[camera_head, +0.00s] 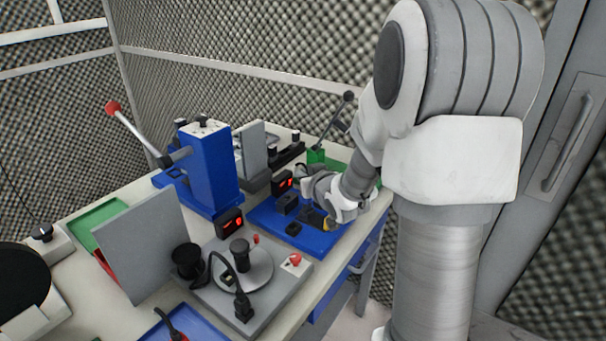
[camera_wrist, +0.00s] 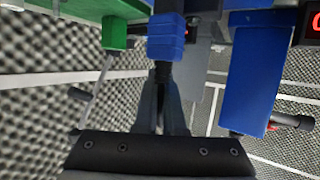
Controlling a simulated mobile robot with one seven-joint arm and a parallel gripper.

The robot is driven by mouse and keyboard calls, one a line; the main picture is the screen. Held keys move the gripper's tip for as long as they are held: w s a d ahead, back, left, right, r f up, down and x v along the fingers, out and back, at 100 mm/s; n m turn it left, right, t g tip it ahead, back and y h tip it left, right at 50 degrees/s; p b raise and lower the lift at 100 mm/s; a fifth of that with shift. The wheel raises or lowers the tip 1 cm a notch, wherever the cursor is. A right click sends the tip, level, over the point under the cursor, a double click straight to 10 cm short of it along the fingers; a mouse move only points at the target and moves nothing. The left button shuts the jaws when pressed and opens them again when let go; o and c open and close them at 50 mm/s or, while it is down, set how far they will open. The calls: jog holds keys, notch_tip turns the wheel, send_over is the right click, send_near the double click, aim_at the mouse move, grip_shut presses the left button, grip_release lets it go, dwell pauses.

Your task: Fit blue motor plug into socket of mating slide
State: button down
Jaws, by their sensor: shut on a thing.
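In the wrist view, my gripper (camera_wrist: 162,88) has its fingers close together at the centre. The ribbed blue motor plug (camera_wrist: 166,38) sits at the fingertips, with a dark part between it and the fingers. In the head view, my gripper (camera_head: 328,222) is low over the blue base plate (camera_head: 268,213) at the right side of the bench, and the plug is hard to make out there. A dark block (camera_head: 288,204) and a small dark piece (camera_head: 293,229) are on this plate beside my gripper. I cannot tell which part is the slide's socket.
A blue press (camera_head: 207,175) with a red-knobbed lever stands behind left. A red-digit display (camera_head: 283,183) is close to my gripper. A grey fixture with a round disc (camera_head: 247,268) is in front. A green block (camera_wrist: 114,32) shows in the wrist view. Foam walls surround the bench.

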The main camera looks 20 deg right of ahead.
jog(key=shift+f+b, duration=1.15)
jog(key=shift+f, duration=0.05)
jog(key=c, duration=0.9)
grip_release()
jog(key=shift+s+r, duration=0.1)
jog(key=shift+r, duration=0.05)
